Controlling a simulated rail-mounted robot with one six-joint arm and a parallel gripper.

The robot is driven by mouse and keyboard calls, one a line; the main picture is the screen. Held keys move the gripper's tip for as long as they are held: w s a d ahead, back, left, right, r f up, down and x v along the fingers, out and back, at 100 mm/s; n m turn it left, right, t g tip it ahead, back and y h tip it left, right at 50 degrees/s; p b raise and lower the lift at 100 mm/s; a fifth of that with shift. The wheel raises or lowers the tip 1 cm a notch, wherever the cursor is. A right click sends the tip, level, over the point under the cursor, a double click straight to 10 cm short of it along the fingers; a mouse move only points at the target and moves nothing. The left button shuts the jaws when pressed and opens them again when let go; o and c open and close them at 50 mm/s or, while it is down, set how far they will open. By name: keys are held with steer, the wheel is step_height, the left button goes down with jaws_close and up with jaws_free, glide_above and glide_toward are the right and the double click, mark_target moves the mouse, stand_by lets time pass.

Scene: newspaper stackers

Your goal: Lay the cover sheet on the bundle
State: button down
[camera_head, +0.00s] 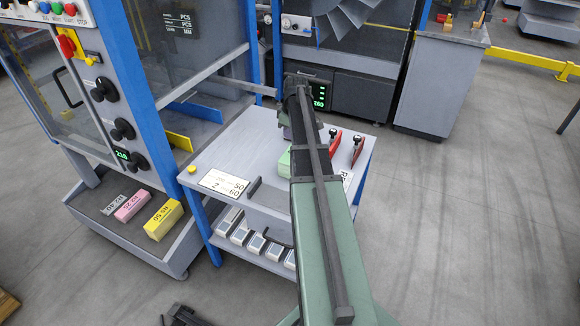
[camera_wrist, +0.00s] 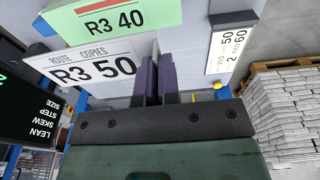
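A green sheet or block marked R3 40 (camera_wrist: 118,18) lies on the cart top. It also shows in the head view just left of my arm (camera_head: 284,163). A white card marked ROUTE COPIES R3 50 (camera_wrist: 95,62) overlaps it in the wrist view; part shows right of my arm (camera_head: 347,179). I cannot tell which is the cover sheet. My gripper's purple fingers (camera_wrist: 159,72) are close together, with a narrow gap, beside the white card's edge. I see nothing clearly between them. My arm mostly hides the gripper in the head view.
A card with 50 and 60 (camera_head: 224,184) lies on the cart (camera_head: 228,150). Grey, pink and yellow blocks (camera_head: 163,219) rest on the machine base. Stacked newspapers (camera_wrist: 283,110) stand on a pallet.

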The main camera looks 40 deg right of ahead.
mark_target(289, 159)
step_height(289, 159, down, 10)
steer(key=b, duration=0.7)
steer(key=shift+r, duration=0.2)
steer(key=shift+r+p, duration=0.35)
steer(key=shift+f, duration=0.25)
steer(key=c, duration=1.3)
jaws_free()
steer(key=shift+c, duration=0.2)
steer(key=shift+r, duration=0.1)
steer(key=r+p, duration=0.4)
steer(key=s+r+p, duration=0.1)
steer(key=r+p, duration=0.7)
steer(key=shift+s+d+r, duration=0.15)
steer(key=shift+d+r, duration=0.05)
steer(key=shift+r, duration=0.05)
steer(key=shift+f, duration=0.15)
